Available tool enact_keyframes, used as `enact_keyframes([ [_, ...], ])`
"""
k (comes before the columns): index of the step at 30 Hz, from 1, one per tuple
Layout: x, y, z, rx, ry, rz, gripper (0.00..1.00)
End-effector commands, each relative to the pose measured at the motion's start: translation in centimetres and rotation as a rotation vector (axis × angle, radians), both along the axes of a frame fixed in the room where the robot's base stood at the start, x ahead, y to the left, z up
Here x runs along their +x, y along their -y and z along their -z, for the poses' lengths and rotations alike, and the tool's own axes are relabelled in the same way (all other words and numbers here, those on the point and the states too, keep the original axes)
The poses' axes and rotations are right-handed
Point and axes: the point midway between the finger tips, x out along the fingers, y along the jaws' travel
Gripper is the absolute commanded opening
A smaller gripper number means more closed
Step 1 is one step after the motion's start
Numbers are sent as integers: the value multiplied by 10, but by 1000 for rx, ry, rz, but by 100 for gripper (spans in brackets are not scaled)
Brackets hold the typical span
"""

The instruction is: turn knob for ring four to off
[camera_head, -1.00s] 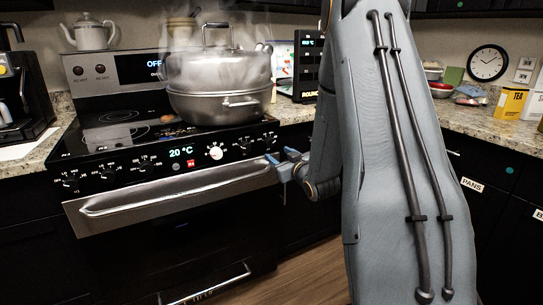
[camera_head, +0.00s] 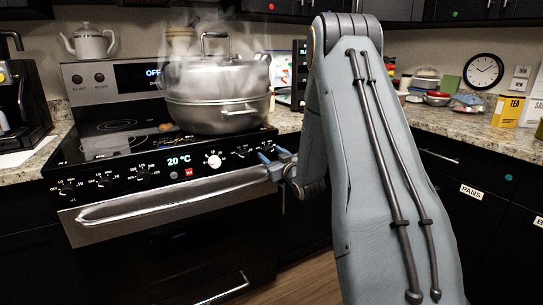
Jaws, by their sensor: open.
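The stove (camera_head: 120,160) has a black front panel with several dark knobs, a white dial (camera_head: 213,161) and a display reading 20 °C. Dark knobs stand at the left (camera_head: 68,188) and middle (camera_head: 143,172) of the panel, and another knob (camera_head: 240,152) is right of the white dial. The ring labels are too small to read. My gripper (camera_head: 264,163) is open at the right end of the panel, close to the rightmost knob area, which it partly covers. I cannot tell whether it touches a knob.
A large steaming steel stockpot (camera_head: 218,95) stands on the cooktop's right rear. The oven handle (camera_head: 170,200) juts out below the panel. The granite counter (camera_head: 420,118) on the right holds bowls and boxes. A coffee machine (camera_head: 18,100) stands at left.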

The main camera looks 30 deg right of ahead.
Motion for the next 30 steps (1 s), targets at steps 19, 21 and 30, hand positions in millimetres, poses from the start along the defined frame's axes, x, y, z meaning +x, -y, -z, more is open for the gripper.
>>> enact_keyframes([
  [19, 0, 0, 0, -27, 1, 1, 9],
  [21, 0, 0, 0, -50, 3, 1, 9],
  [30, 0, 1, 2, -251, 10, 1, 9],
])
